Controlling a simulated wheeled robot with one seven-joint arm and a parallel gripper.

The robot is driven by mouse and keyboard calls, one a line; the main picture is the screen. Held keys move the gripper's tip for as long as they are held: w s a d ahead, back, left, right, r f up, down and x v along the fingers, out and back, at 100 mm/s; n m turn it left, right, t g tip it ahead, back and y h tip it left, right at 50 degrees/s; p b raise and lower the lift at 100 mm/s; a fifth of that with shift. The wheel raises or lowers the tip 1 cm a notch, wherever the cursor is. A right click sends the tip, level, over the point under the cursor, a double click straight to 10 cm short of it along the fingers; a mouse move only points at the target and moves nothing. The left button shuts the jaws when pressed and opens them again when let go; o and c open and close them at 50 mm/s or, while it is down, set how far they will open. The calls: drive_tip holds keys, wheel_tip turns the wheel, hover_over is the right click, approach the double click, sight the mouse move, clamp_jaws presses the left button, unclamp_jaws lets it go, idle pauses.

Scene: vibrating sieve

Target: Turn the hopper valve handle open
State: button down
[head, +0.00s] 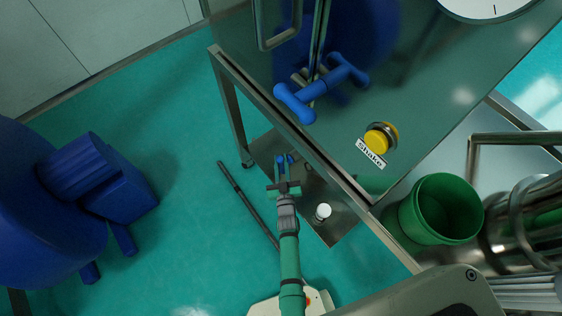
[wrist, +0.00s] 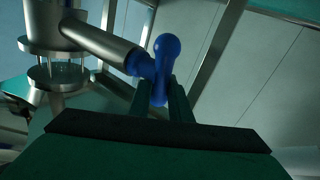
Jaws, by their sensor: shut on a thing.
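The blue valve handle (wrist: 166,48) shows in the wrist view, with a rounded knob at its upper end. It sits at the end of a metal rod (wrist: 97,42) coming from the left. My gripper (wrist: 162,92) is shut on the handle, one finger on each side of its lower part. In the head view my gripper (head: 284,172) is below the edge of the dark table, with small blue handle ends (head: 286,160) at its tips.
In the head view, a larger blue double-ended handle (head: 322,88) and a yellow Shake button (head: 377,140) are over the dark table (head: 430,95). A green bucket (head: 408,218) stands at right. A blue machine (head: 95,180) stands at left, with green floor between.

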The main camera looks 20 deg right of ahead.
drive_tip(key=shift+s+d+m+t+h, duration=0.15)
drive_tip(key=shift+m+t+h, duration=0.1)
drive_tip(key=shift+m+t, duration=0.3)
drive_tip(key=shift+s+m+t+h, duration=0.1)
drive_tip(key=shift+m+t+h, duration=0.2)
drive_tip(key=shift+t, duration=0.35)
drive_tip(key=c, duration=1.9)
unclamp_jaws()
drive_tip(key=shift+s, duration=0.1)
drive_tip(key=v, duration=1)
drive_tip(key=shift+s+f, duration=0.1)
drive_tip(key=shift+s, duration=0.25)
